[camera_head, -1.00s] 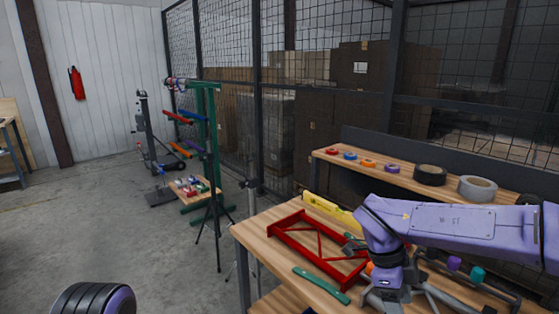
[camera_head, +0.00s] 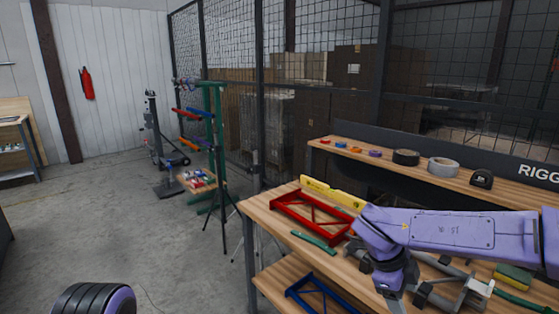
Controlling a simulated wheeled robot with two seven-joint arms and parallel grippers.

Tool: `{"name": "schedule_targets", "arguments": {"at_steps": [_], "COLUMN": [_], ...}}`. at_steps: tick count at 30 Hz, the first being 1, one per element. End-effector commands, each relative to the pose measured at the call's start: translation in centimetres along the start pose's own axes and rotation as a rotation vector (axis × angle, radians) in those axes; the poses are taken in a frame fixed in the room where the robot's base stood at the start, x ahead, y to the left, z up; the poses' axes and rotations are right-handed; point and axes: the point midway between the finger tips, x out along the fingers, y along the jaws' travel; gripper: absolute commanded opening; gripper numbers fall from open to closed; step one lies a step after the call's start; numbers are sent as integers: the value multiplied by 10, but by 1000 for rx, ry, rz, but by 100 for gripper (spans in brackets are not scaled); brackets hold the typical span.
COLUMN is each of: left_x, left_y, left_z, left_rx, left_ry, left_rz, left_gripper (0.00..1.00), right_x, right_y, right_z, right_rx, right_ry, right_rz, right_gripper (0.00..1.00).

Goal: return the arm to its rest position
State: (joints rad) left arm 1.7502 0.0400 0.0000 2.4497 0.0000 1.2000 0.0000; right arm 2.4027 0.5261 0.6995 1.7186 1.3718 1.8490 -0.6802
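My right arm (camera_head: 450,228) is purple and reaches in from the right edge, above the workbench. Its wrist bends down, and the grey end of my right gripper (camera_head: 394,300) points down near the bottom edge. The fingertips are not clear, so I cannot tell whether it is open or shut. It appears in front of the bench in the picture; I cannot tell if it touches anything. A rounded black and purple part of my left arm (camera_head: 95,298) shows at the bottom left. My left gripper is out of view.
The wooden workbench (camera_head: 262,213) holds a red frame (camera_head: 290,211), a yellow level (camera_head: 330,191), a green strip (camera_head: 314,243) and grey clamp-like parts. A blue frame (camera_head: 312,295) lies on its lower shelf. A tripod (camera_head: 222,200) stands left of it.

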Motion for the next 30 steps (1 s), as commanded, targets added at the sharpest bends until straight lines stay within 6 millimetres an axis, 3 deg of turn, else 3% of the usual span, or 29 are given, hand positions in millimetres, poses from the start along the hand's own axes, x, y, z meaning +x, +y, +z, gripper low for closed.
{"name": "schedule_targets", "arguments": {"at_steps": [8,13,17,20,25,27,30], "left_x": [0,0,0,0,0,0,0], "left_y": [0,0,0,0,0,0,0], "left_z": [0,0,0,0,0,0,0], "left_rx": [0,0,0,0,0,0,0], "left_ry": [0,-1,0,0,-1,-1,-1], "left_rz": [0,0,0,0,0,0,0], "left_gripper": [0,0,0,0,0,0,0], "right_x": [55,121,184,230,286,300,314], "right_y": [-24,3,61,121,218,246,268], "right_z": [14,32,37,24,-29,-54,-84], "right_rx": [-102,-386,-712,-976,-1359,-1465,-1545], "right_ry": [38,31,-22,-80,-148,-145,-119], "right_rz": [-405,-639,-709,-680,-533,-468,-393], "right_gripper": [64,64,64,64,64,64,64]}}
